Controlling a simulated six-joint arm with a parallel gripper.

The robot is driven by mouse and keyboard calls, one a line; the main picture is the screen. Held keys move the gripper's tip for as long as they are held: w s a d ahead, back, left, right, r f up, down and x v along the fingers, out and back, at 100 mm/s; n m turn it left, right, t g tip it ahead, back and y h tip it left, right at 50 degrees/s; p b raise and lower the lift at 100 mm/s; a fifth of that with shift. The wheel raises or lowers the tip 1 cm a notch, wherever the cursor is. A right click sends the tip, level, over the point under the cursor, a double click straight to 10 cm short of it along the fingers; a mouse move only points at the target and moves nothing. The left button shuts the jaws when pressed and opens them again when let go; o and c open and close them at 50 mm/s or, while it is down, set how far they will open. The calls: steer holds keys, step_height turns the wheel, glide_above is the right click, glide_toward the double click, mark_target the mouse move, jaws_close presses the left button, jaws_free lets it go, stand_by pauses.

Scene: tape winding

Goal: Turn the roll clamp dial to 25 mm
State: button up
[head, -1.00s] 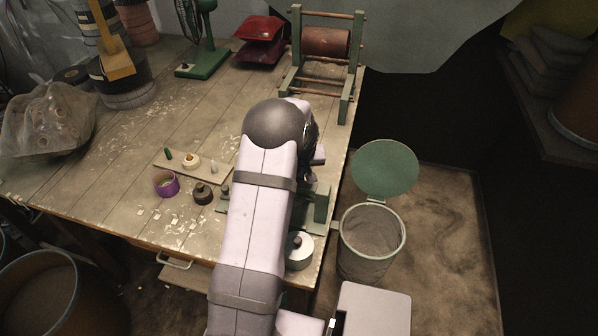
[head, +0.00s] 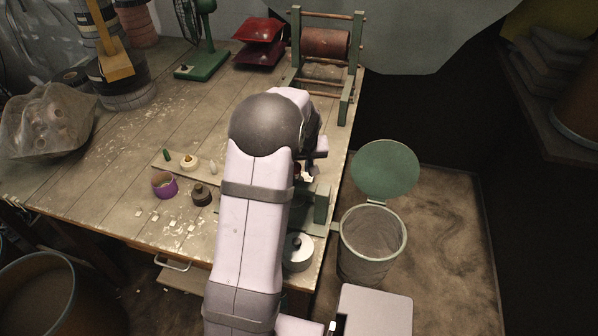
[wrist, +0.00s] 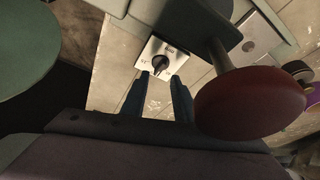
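The roll clamp dial (wrist: 160,62) is a dark round knob on a small white plate (wrist: 146,56) with dark markings, in the upper middle of the wrist view. The markings and the knob's setting are too small to read surely. My gripper (wrist: 160,76) shows two dark blue fingers, open and apart, with nothing between them. The fingertips point at the plate, just short of the dial in the picture; I cannot tell whether they touch it. In the head view my own arm covers the dial and most of the gripper.
A dark red rounded knob (wrist: 250,101) on a shaft stands close to the right finger. A green frame (head: 320,205) sits at the bench's right edge, with a white roll (head: 298,252) in front. A bin with a green lid (head: 385,168) stands on the floor to the right.

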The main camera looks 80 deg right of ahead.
steer(key=shift+v, duration=0.9)
steer(key=shift+w, duration=0.1)
steer(key=w+a+r+n+y+p, duration=0.1)
steer(key=w+a+n+y, duration=0.15)
steer(key=w+a, duration=0.95)
steer(key=w+a+r+n+y, duration=0.15)
steer(key=w+a+n, duration=0.25)
steer(key=w+a, duration=0.85)
steer(key=s+a+n+g+p, duration=0.1)
steer(key=s+a+n, duration=0.3)
steer(key=a, duration=1)
steer(key=s+a+n+g, duration=0.1)
steer(key=s+a+n, duration=0.25)
steer(key=a, duration=1.05)
step_height(320, 180, down, 16)
steer(key=b, duration=1.5)
steer(key=shift+s+a+b, duration=0.2)
steer(key=shift+s+b, duration=0.2)
